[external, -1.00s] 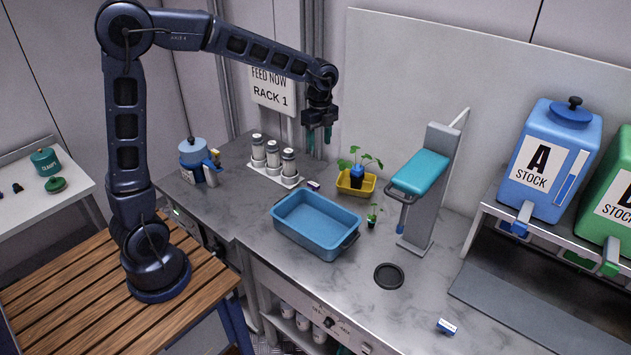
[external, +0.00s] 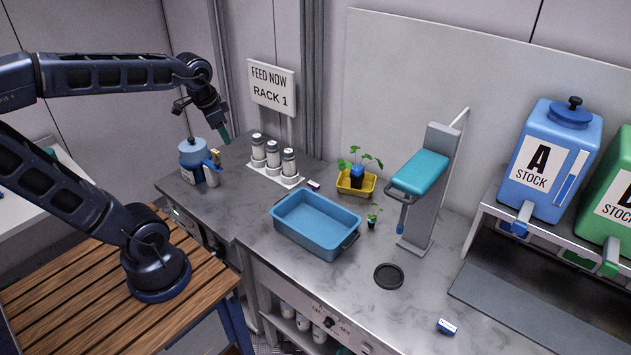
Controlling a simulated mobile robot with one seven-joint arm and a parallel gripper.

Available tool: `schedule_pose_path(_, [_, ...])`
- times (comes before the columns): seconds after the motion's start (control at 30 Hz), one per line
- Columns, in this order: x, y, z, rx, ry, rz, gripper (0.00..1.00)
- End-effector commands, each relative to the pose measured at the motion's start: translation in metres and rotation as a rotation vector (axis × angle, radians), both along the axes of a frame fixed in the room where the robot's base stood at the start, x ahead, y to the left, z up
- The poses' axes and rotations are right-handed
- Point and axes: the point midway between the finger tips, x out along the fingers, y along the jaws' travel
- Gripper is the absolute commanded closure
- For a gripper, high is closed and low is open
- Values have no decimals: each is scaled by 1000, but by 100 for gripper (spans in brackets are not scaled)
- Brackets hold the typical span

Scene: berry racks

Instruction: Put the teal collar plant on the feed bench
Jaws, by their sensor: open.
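My gripper (external: 215,122) is at the upper left, above the back left part of the grey marbled counter (external: 330,275), near a blue lidded jug. It is open, and I see nothing held in it. A leafy plant with a blue collar or pot (external: 357,172) stands in a yellow tray (external: 366,188) at the back of the counter. A smaller seedling in a dark pot (external: 371,222) stands just in front of it. I cannot make out a teal collar on either plant. I cannot tell which surface is the feed bench.
The blue jug (external: 194,160), a white rack of shakers (external: 272,176) and an empty blue basin (external: 316,222) stand on the counter. A stand with a teal arm (external: 420,174) rises right of the plants. A dark disc (external: 389,276) lies in front, with clear counter around it.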

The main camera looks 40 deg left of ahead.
Motion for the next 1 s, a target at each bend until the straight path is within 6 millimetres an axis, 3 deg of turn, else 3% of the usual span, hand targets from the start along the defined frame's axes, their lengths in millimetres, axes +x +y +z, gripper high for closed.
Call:
schedule_pose_path(0.2, [-49,24,-11,-95,-71,246,50])
schedule_pose_path(0.4, [-70,33,-19,-153,-102,370,50])
schedule_pose_path(1.0, [-74,34,-21,-162,-107,392,50])
